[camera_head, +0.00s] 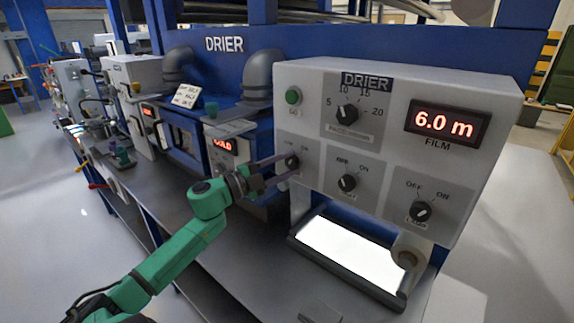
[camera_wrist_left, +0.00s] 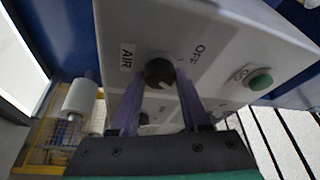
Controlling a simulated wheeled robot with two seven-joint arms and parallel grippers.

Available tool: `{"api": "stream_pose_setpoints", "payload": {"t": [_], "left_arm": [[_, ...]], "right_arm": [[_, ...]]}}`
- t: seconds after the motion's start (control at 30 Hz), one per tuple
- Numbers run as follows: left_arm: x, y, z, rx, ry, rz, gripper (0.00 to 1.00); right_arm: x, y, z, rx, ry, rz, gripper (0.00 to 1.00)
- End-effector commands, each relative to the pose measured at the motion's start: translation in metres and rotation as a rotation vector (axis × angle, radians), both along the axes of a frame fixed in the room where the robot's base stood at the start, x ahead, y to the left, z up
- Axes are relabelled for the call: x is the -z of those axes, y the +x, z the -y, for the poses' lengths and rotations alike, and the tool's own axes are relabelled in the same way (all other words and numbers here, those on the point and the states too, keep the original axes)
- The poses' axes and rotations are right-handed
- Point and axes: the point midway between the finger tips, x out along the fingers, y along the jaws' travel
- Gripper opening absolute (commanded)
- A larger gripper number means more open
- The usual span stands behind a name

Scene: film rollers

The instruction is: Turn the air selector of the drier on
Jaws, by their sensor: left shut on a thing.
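The drier panel (camera_head: 395,90) is a light grey box front with several black knobs. The air selector (camera_head: 291,161) is the small black knob at the panel's left, partly behind my fingers. In the left wrist view the air selector (camera_wrist_left: 159,72) is a round black knob with a white mark, between an AIR label (camera_wrist_left: 127,57) and an OFF mark. My left gripper (camera_head: 285,169) reaches the panel from the left, with its purple fingers on either side of the knob, shut on it. The knob's exact setting is hard to read. My right gripper is not in view.
Two more OFF/ON knobs, the middle one (camera_head: 347,183) and the right one (camera_head: 421,211), sit to the right. A dial (camera_head: 347,114), a green button (camera_head: 293,96) and a red display (camera_head: 447,123) are above. A bright light plate (camera_head: 350,257) lies below the panel.

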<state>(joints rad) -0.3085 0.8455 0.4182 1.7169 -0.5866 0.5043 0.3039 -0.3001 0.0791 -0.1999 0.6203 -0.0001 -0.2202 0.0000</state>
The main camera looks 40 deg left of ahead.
Motion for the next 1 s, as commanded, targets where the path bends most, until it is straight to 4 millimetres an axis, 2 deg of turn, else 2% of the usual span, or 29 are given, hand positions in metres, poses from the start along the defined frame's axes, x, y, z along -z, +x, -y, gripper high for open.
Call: {"api": "stream_pose_setpoints", "payload": {"t": [0.07,0.1,0.13,0.17,0.47,0.63,0.77,1.0], "left_arm": [[0.002,0.000,0.001,0.001,0.002,-0.003,0.00],[0.002,0.000,0.001,0.001,0.002,-0.003,0.58],[0.002,0.000,0.001,0.001,0.002,-0.003,0.69],[0.002,0.000,0.001,0.001,0.002,-0.003,0.76],[0.001,0.000,0.000,0.000,-0.001,-0.001,0.76],[0.006,-0.013,-0.005,-0.001,-0.003,-0.003,0.76],[0.012,-0.040,-0.015,-0.002,-0.003,-0.004,0.76],[0.021,-0.106,-0.039,-0.003,-0.001,-0.005,0.76]], "right_arm": [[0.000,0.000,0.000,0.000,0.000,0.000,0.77],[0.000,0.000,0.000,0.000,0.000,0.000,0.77],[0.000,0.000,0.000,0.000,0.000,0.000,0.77],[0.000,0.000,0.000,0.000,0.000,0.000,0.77],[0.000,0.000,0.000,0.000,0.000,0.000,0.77],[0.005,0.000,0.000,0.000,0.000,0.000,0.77],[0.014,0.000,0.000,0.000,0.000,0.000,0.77],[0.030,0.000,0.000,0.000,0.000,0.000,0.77]]}}
